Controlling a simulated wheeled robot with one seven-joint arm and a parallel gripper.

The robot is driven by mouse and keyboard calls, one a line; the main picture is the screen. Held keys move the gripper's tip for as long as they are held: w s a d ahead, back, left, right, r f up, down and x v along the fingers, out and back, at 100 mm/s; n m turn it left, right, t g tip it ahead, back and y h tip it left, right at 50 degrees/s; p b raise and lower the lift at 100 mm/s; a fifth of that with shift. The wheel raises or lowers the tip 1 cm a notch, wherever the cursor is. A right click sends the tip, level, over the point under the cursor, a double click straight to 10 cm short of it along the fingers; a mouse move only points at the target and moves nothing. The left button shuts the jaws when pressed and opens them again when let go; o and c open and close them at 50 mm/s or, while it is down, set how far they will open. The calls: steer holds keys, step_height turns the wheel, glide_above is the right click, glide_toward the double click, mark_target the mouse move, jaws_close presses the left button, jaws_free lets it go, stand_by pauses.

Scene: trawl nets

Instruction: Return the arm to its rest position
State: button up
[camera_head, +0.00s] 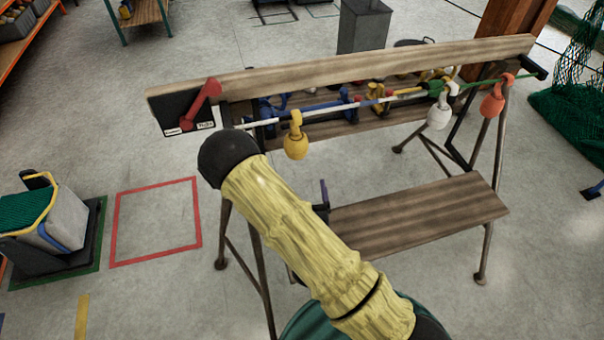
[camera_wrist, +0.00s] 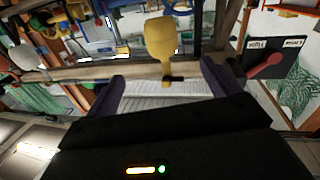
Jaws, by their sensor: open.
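My gripper (camera_wrist: 162,70) is open in the wrist view, its two dark purple fingers spread apart. A yellow float (camera_wrist: 161,38) shows beyond and between the fingertips; I cannot tell how close it is, and nothing looks clamped. In the head view my arm, in a pale yellow sleeve, reaches up from the bottom to a black joint at the left end of the wooden stand. Only a small dark blue piece, perhaps a finger, shows beside the sleeve; the rest of the gripper is hidden. The yellow float (camera_head: 296,142) hangs from a rope there.
The wooden beam (camera_head: 400,65) carries a red lever (camera_head: 204,100) at its left. A white float (camera_head: 440,114) and an orange float (camera_head: 491,102) hang farther right. A plank shelf (camera_head: 420,215) lies below. A grey bin (camera_head: 50,232) stands left; the red-outlined floor square (camera_head: 118,225) is clear.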

steer(key=w+d+m+g+h, duration=0.3)
steer(key=d+m+g, duration=0.1)
steer(key=d+g, duration=0.25)
steer(key=s+d+r+n+g, duration=0.1)
steer(key=s+d+r+g, duration=0.3)
steer(key=s+r, duration=0.2)
steer(key=s+d+r+n+g+y+p, duration=0.1)
steer(key=s+d+r+g, duration=0.3)
steer(key=s+r+g, duration=0.1)
steer(key=s+r, duration=0.1)
steer(key=s, duration=0.1)
steer(key=shift+s+d, duration=0.15)
steer(key=shift+s, duration=0.25)
steer(key=shift+r, duration=0.1)
stand_by(1.3)
